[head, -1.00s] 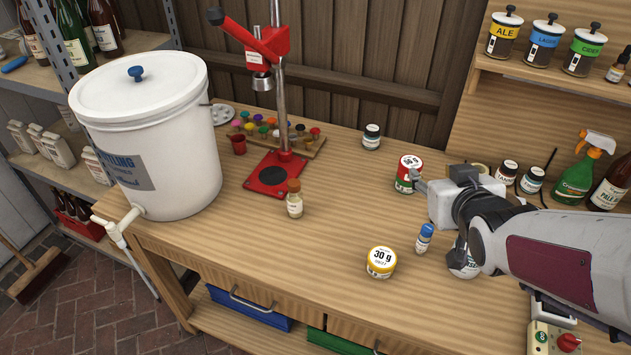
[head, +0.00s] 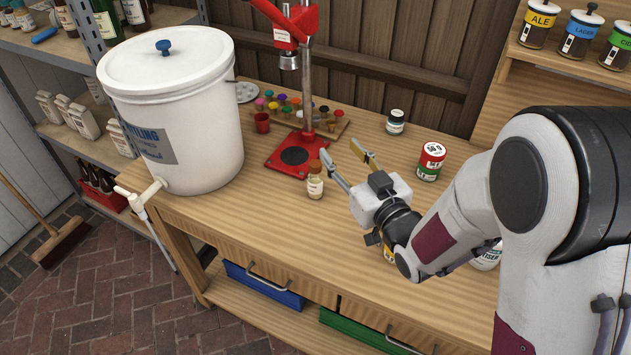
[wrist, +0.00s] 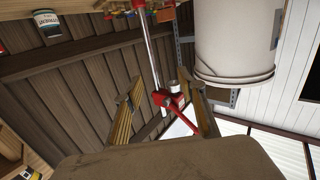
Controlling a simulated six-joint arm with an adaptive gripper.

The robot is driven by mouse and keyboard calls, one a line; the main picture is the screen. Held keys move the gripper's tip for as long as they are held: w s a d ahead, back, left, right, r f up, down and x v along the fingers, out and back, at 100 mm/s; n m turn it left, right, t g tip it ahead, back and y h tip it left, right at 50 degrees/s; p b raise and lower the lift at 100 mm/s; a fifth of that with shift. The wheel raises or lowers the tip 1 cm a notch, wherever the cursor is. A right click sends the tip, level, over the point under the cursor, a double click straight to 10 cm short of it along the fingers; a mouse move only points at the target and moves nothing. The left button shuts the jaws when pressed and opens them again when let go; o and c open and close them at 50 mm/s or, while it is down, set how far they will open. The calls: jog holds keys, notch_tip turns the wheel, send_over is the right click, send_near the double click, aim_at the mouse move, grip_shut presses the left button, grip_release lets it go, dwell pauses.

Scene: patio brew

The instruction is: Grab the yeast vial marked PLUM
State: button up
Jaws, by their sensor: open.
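No label reading PLUM is legible in either view. A small clear vial with an orange-brown cap and pale label (head: 315,184) stands upright on the workbench (head: 262,222), just in front of the red press base. My gripper (head: 339,149) is open and empty, its two fingers pointing toward the back of the bench. The vial shows just left of the nearer finger, apart from it as far as I can tell. In the wrist view the open fingers (wrist: 165,108) frame the red press. A blue-capped vial seen earlier is now hidden behind my arm.
The red bottle-capping press (head: 298,150) stands behind the vial, with a rack of coloured caps (head: 292,108) beyond. A white bucket (head: 185,110) fills the left. The front left bench is clear.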

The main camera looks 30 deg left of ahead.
jog(key=shift+s+a+f+y, duration=0.25)
jog(key=shift+s+a, duration=0.1)
jog(key=shift+a, duration=0.15)
jog(key=shift+s+a+f+y, duration=0.15)
jog(key=shift+s+a+y, duration=0.1)
jog(key=shift+s+a, duration=0.15)
send_near(319, 169)
jog(key=shift+r+x, duration=0.15)
jog(key=shift+x, duration=0.85)
jog(key=shift+r+x, duration=0.1)
jog(key=shift+x, duration=0.95)
jog(key=shift+f, duration=0.2)
jog(key=shift+x, duration=0.8)
jog(key=shift+x, duration=2.9)
